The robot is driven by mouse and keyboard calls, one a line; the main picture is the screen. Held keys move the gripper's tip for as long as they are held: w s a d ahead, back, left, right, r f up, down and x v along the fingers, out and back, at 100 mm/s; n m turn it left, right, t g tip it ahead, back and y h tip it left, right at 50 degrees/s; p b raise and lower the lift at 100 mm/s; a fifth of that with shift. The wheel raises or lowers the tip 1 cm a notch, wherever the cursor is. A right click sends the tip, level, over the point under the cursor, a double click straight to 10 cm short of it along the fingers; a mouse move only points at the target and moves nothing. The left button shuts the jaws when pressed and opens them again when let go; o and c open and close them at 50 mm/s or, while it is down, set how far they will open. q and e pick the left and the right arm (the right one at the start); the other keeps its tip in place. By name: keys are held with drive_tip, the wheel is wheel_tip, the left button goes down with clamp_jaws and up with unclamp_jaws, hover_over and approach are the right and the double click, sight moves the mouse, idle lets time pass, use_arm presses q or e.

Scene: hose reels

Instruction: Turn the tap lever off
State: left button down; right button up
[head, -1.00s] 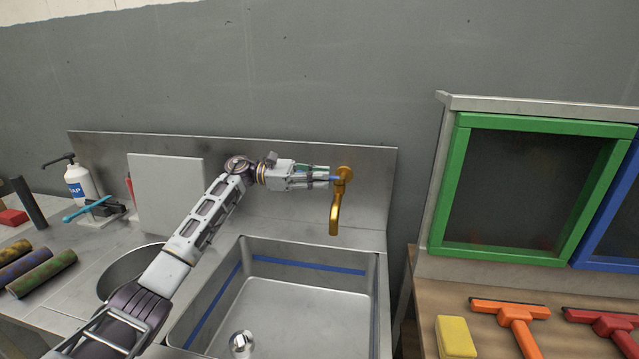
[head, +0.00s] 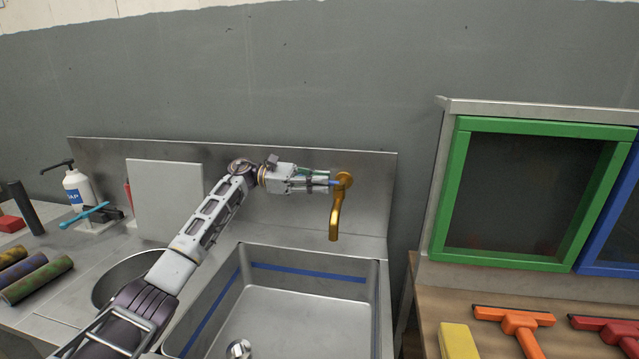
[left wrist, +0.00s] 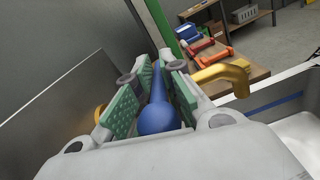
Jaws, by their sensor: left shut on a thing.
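The golden tap (head: 336,212) is fixed to the steel backsplash, its spout pointing down over the sink (head: 300,305). Its blue lever (head: 333,183) shows as a small bit at the fingertips in the head view. In the left wrist view the lever (left wrist: 158,112) is a blue bar with a round knob, between the green finger pads, and the golden spout (left wrist: 222,73) is to the right. My left gripper (head: 326,184) is shut on the lever, beside the tap body. No water stream shows below the spout. My right gripper is out of view.
A white board (head: 166,198), a soap bottle (head: 77,190) and a round basin (head: 128,275) are left of the sink. On the right, a green frame (head: 450,190) stands behind a wooden bench with orange (head: 520,325) and red squeegees. The sink interior is mostly empty.

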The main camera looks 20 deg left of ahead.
use_arm(q)
drive_tip(key=shift+a+r, duration=0.1)
drive_tip(key=shift+r, duration=0.45)
drive_tip(key=c, duration=1.5)
unclamp_jaws()
drive_tip(key=shift+w+f, duration=0.1)
drive_tip(key=shift+w, duration=0.05)
drive_tip(key=shift+s, duration=0.2)
drive_tip(key=shift+f, duration=0.15)
drive_tip(key=shift+r, duration=5.1)
